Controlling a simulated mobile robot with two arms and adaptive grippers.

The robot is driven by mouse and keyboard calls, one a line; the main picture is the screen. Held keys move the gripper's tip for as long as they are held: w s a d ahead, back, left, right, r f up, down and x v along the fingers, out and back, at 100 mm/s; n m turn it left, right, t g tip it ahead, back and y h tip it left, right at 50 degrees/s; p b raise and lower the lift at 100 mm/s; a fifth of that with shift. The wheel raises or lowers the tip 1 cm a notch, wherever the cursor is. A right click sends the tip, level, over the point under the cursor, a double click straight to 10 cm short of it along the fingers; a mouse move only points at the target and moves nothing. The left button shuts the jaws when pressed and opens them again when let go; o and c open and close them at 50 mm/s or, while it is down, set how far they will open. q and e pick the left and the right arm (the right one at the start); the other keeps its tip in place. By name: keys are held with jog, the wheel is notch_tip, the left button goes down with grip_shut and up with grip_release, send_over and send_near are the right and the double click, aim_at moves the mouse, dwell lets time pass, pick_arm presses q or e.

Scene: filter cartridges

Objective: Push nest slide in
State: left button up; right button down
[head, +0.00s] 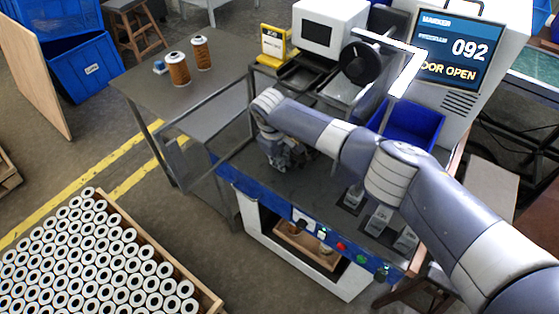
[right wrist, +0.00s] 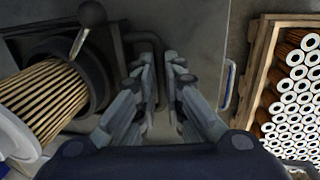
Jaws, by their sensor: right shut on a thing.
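My right gripper (head: 283,158) reaches down over the grey bench top, left of the marker machine (head: 455,60), whose screen reads DOOR OPEN. In the right wrist view its two fingers (right wrist: 165,65) are closed about a dark bent bar (right wrist: 150,40), seemingly the nest slide's handle. Left of the fingers, a pleated filter cartridge (right wrist: 45,98) with a white end cap lies in a dark round nest (right wrist: 97,72), with a ball-knobbed lever above it. In the head view my arm and wrist hide the nest and the handle. My left gripper does not show.
A crate of white-capped cartridges (head: 205,295) stands on the floor at lower left. Two brown cartridges stand on the side table (head: 225,95). A yellow sign (head: 273,45), a white box (head: 325,25) and a blue bin (head: 412,122) are near the machine.

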jog(key=shift+w+d+f+b, duration=0.1)
jog(key=shift+w+d+b, duration=0.3)
jog(key=shift+w, duration=0.1)
jog(key=shift+w+d+b, duration=0.25)
jog(key=shift+w+b, duration=0.1)
jog(key=shift+w, duration=0.15)
jog(key=shift+w+d, duration=0.3)
jog(key=shift+w, duration=0.1)
jog(key=shift+s, duration=0.1)
jog(key=c, duration=1.7)
grip_release()
jog(key=shift+a+r, duration=0.1)
jog(key=shift+r, duration=0.25)
jog(key=r, duration=0.3)
jog(key=s+r, duration=0.1)
jog(key=r, duration=0.3)
jog(key=a+r, duration=0.1)
jog(key=r, duration=0.3)
jog(key=shift+s+a+r, duration=0.1)
jog(key=shift+s+r, duration=0.1)
jog(key=shift+s, duration=0.15)
